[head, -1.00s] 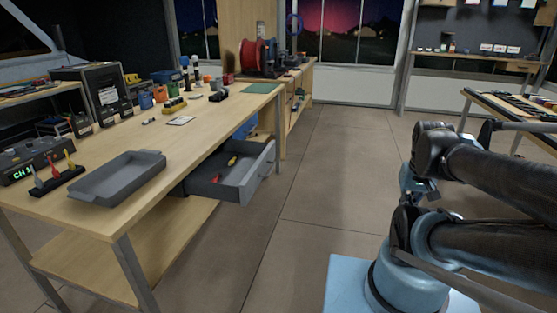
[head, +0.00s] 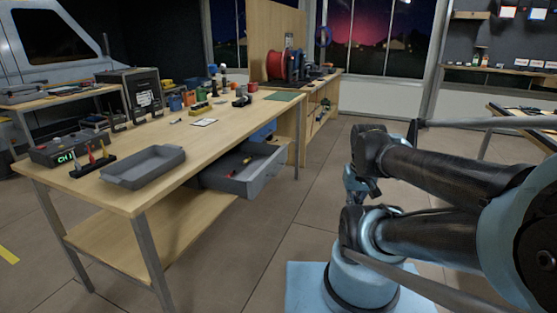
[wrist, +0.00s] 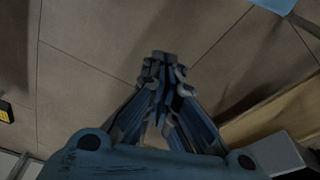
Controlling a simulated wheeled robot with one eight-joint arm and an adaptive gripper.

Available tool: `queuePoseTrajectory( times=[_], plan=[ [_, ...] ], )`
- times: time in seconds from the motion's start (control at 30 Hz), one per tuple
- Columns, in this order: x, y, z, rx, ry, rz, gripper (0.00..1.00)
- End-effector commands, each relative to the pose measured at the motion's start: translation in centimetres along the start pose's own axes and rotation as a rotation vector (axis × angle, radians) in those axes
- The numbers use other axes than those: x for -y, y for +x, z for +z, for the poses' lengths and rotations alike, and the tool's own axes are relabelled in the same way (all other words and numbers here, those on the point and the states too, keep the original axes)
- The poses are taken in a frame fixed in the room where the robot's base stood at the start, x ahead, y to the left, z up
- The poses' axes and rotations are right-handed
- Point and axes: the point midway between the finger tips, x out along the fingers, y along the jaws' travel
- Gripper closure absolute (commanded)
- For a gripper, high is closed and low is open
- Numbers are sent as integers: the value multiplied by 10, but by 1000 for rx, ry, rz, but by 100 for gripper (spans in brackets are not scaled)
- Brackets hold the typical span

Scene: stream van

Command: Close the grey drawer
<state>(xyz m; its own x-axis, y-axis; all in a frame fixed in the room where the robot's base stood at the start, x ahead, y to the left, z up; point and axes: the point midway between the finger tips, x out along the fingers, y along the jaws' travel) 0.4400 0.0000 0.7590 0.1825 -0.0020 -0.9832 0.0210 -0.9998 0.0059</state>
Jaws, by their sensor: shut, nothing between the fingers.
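The grey drawer (head: 262,176) hangs under the long wooden workbench and is pulled out toward the aisle. A red-handled tool and a yellow item lie inside it. My gripper shows in the wrist view (wrist: 163,62) with its fingers together and empty, above the tiled floor. In that view, a grey surface (wrist: 278,152) and a wooden edge lie at the lower right, apart from the fingers. In the head view my arm is folded at the right, well away from the drawer, and the gripper tips are hard to make out.
A grey tray (head: 144,167) and small items stand on the workbench (head: 170,135). Its metal leg (head: 152,250) stands at the near corner. A second bench (head: 322,95) with a red spool is behind. The tiled floor between the drawer and my base is clear.

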Motion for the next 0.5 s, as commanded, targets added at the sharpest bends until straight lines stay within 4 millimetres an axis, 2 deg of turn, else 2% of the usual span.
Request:
queuePoseTrajectory(
  times=[0.37,0.43,0.5],
  plan=[
    [0,0,0,0,1,0,100],
    [1,-7,6,-11,9,-3,100],
    [3,-9,2,-11,35,-13,100]
  ],
)
